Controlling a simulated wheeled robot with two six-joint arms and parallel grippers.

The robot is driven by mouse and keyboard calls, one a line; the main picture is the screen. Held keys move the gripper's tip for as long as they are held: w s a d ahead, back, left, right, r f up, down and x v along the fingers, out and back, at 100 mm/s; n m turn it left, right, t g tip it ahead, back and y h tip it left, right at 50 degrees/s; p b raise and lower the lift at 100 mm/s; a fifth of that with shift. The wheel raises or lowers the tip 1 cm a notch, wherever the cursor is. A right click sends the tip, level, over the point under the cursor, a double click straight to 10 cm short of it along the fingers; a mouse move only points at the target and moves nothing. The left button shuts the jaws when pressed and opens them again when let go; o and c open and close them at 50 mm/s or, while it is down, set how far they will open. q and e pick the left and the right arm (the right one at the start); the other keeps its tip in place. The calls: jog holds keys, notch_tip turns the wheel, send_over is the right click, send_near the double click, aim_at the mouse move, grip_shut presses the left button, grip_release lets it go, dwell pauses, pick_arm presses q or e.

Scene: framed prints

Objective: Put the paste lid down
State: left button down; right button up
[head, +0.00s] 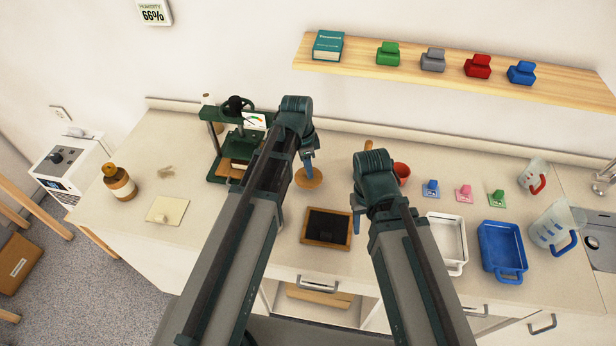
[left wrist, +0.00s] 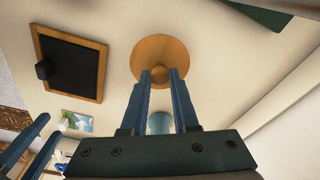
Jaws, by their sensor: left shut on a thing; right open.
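The paste lid, a round wooden disc with a knob (head: 309,179), is over the counter in the head view, just below my left gripper (head: 310,170). In the left wrist view the lid (left wrist: 160,52) is seen from above, with my left fingers (left wrist: 160,75) shut on its central knob. I cannot tell whether its underside touches the counter. A pale blue round thing (left wrist: 160,122) shows between these fingers, partly hidden. My right gripper (head: 356,226) is open and empty, right of the dark wood-framed tray (head: 328,243).
A green press (head: 215,155) stands left of my left arm. A red pot (head: 402,170) is partly behind my right arm. White (head: 462,228) and blue trays (head: 484,240) lie to the right. Bare counter lies between the lid and the framed tray.

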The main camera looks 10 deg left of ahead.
aim_at(303, 177)
pick_arm(q)
jog(key=shift+f+b, duration=1.4)
jog(key=shift+f, duration=0.3)
pick_arm(e)
jog(key=shift+f, duration=1.7)
pick_arm(q)
jog(key=shift+f, duration=0.15)
pick_arm(e)
jog(key=shift+f, duration=0.15)
pick_arm(q)
jog(key=c, duration=0.7)
grip_release()
notch_tip(303, 177, up, 12)
jog(key=a+p, duration=0.1)
jog(key=p, duration=1.1)
jog(key=s+d+n, duration=0.2)
jog(key=s+n, duration=0.1)
jog(key=s, duration=0.2)
jog(key=s+d+n+y, duration=0.1)
jog(key=s+d+n, duration=0.1)
jog(key=s, duration=0.3)
jog(key=s+d+n+y, duration=0.1)
jog(key=s+d+n, duration=0.2)
jog(key=s+n, duration=0.1)
jog(key=shift+s+g, duration=0.4)
jog(key=shift+s, duration=0.45)
pick_arm(e)
notch_tip(303, 177, up, 12)
